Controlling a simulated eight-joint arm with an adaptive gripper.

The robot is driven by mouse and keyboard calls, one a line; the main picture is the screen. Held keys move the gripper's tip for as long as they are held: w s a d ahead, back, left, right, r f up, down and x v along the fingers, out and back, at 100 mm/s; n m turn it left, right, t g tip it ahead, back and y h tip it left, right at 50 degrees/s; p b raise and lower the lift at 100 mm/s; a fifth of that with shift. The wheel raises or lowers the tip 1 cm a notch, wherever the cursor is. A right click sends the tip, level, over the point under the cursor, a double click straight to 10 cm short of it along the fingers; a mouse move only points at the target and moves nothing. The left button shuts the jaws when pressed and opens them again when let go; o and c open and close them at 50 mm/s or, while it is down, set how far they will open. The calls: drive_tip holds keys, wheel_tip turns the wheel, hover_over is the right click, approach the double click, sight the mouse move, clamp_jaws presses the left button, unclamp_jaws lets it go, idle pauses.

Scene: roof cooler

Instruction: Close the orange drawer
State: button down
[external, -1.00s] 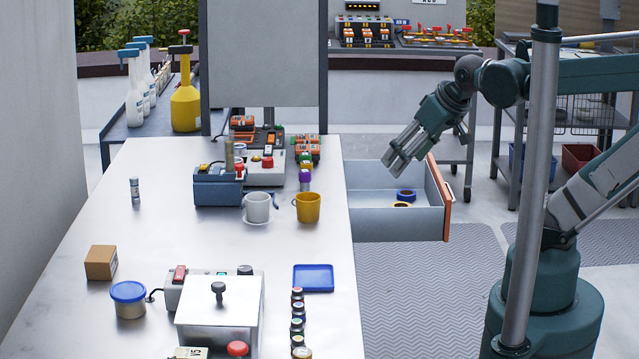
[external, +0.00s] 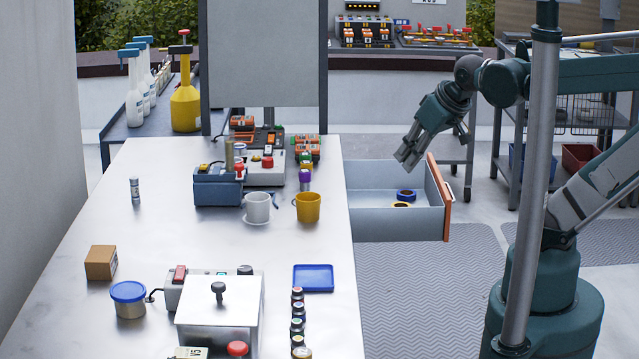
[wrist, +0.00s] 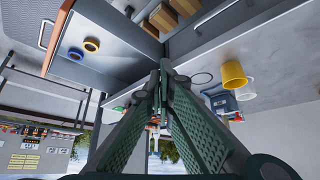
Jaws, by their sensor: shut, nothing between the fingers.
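The drawer (external: 395,224) is pulled out from the right side of the long table, with an orange front (external: 437,199) and a pale handle on its outer face. Blue and yellow tape rolls (external: 405,195) lie inside it. In the wrist view the open drawer (wrist: 118,50) is at the upper left, with the tape rolls (wrist: 91,45) in it. My gripper (external: 405,161) is above the drawer's far side, left of the orange front, pointing down and left. In the wrist view its fingertips (wrist: 159,85) are together and hold nothing. I cannot see it touch the drawer.
The long table (external: 250,255) carries a yellow mug (external: 308,208), a white cup (external: 257,208), a blue tray (external: 314,278) and a row of small jars near its right edge. A wheeled cart stands behind the drawer.

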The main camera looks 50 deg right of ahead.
drive_tip(key=w+d+m+g+p, duration=0.2)
drive_tip(key=w+d+m, duration=0.6)
drive_tip(key=d, duration=0.4)
drive_tip(key=w+d+m+g+p, duration=0.1)
drive_tip(key=w+d+m+p, duration=0.2)
drive_tip(key=w+d+m, duration=0.65)
drive_tip(key=s+d+f+m+y+p, duration=0.1)
drive_tip(key=d+f+m, duration=0.2)
drive_tip(key=d, duration=0.6)
drive_tip(key=s+d+f+m+y+p, duration=0.1)
drive_tip(key=d+f+m, duration=0.2)
drive_tip(key=d+f, duration=0.3)
drive_tip(key=s+d+f+m+y+p, duration=0.1)
drive_tip(key=d+f+m, duration=0.2)
drive_tip(key=d, duration=1.1)
drive_tip(key=shift+s+d+f+g, duration=0.25)
drive_tip(key=shift+s+f+g, duration=0.15)
drive_tip(key=shift+f, duration=0.5)
drive_tip(key=shift+f+m, duration=0.15)
drive_tip(key=shift+m, duration=0.1)
